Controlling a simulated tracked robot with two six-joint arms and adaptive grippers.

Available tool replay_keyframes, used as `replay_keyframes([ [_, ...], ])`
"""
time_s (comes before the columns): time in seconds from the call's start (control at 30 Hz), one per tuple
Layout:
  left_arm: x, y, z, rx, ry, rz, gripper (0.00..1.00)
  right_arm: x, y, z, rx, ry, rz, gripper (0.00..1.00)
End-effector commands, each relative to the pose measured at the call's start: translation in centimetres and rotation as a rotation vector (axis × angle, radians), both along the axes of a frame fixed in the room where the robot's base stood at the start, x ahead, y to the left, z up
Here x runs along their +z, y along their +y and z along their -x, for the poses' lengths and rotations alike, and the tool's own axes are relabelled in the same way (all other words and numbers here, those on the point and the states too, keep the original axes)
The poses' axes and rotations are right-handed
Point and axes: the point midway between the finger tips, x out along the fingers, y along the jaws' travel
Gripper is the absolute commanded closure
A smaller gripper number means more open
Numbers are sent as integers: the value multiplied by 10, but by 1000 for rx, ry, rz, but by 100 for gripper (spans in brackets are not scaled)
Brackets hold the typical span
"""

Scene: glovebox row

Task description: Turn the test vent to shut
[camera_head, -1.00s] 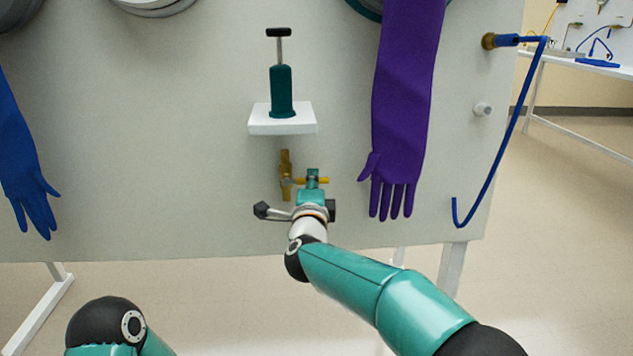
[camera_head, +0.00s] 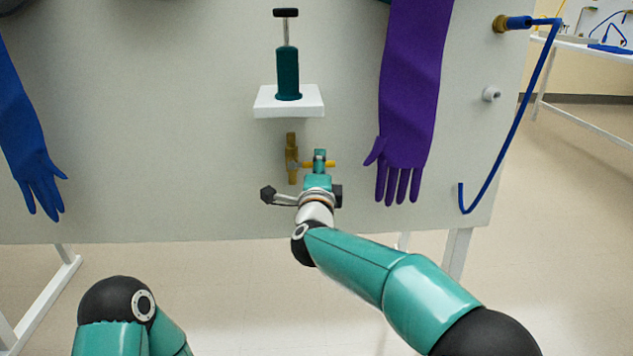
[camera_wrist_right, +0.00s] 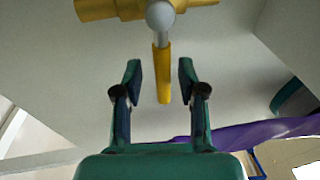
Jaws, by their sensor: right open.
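The test vent (camera_head: 291,150) is a brass valve on the grey panel, its body upright below a white shelf. Its yellow lever (camera_head: 331,164) points right, square across the body. My right gripper (camera_head: 319,158) is at the lever, to the right of the valve body. In the right wrist view the brass body (camera_wrist_right: 110,8) lies across the top, and the yellow lever (camera_wrist_right: 163,75) hangs between the two fingers of the open gripper (camera_wrist_right: 160,75), with a gap on each side. My left gripper is not in view; part of my left arm shows at the bottom left.
A green hand pump (camera_head: 288,72) stands on the white shelf (camera_head: 289,108) above the vent. A purple glove (camera_head: 408,100) hangs close to the right, a blue glove (camera_head: 38,175) at the left. A blue hose (camera_head: 508,135) hangs at the panel's right edge.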

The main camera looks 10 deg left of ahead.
Motion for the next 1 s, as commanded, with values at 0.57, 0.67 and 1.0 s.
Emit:
replay_keyframes([
  [0.57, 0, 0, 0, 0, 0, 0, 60, -6, -6, 86, 4, 0, 0, 60],
  [0.67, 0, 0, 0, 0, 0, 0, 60, -8, -8, 100, 3, 0, 0, 60],
  [1.0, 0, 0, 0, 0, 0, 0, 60, -10, -10, 118, 0, 1, -1, 60],
])
